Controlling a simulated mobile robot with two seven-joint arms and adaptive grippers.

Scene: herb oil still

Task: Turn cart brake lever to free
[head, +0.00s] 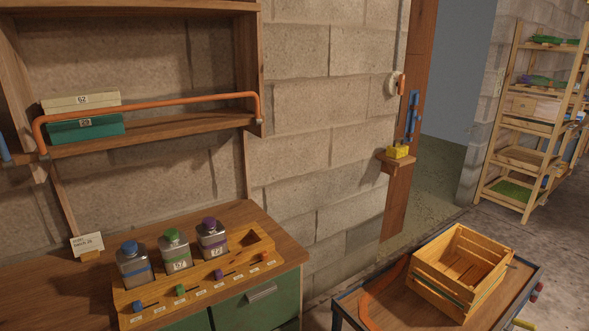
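The cart (392,294) stands at the lower right, cut off by the bottom edge of the head view. It has a dark rim around a wooden top. A yellow piece (524,323) shows at its lower right corner, partly cut off, and a red piece (537,290) shows at its right side. I cannot tell for certain whether either one is the brake lever, or how it is set. Neither of my grippers is in view.
A slatted wooden crate (428,285) stands on the cart. A wooden counter (190,229) with three capped tins is at left, under a wall shelf with an orange rail (150,107). A doorway (449,143) opens behind the cart. A slatted rack (506,145) stands at far right.

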